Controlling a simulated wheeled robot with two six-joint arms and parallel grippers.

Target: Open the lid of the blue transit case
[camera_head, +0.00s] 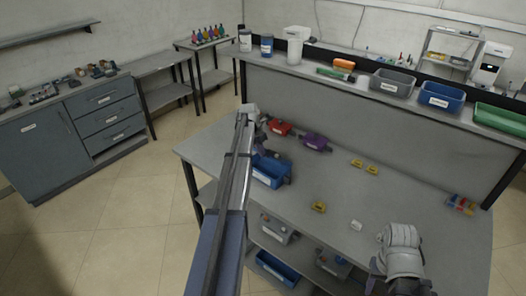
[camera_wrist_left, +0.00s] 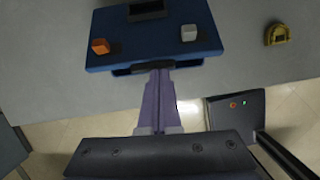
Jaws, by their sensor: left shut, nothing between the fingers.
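The blue transit case (camera_head: 273,174) stands on the workbench, near its left end, with a white label on its front. In the left wrist view the blue case (camera_wrist_left: 158,38) fills the top, with a dark handle on its front edge. An orange block (camera_wrist_left: 100,46) and a white block (camera_wrist_left: 189,33) show on its blue top side. My left gripper (camera_head: 261,147) is at the case; in the wrist view its shut fingers (camera_wrist_left: 158,76) point at the front handle. I cannot tell whether they touch it. My right gripper (camera_head: 392,284) is low at the right, its fingers unclear.
Red (camera_head: 279,128) and purple (camera_head: 316,142) cases stand behind the blue one. Yellow pieces (camera_head: 319,207) and a white block (camera_head: 356,225) lie on the workbench (camera_head: 410,210). Bins stand on the rear ledge. The bench's middle is mostly clear.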

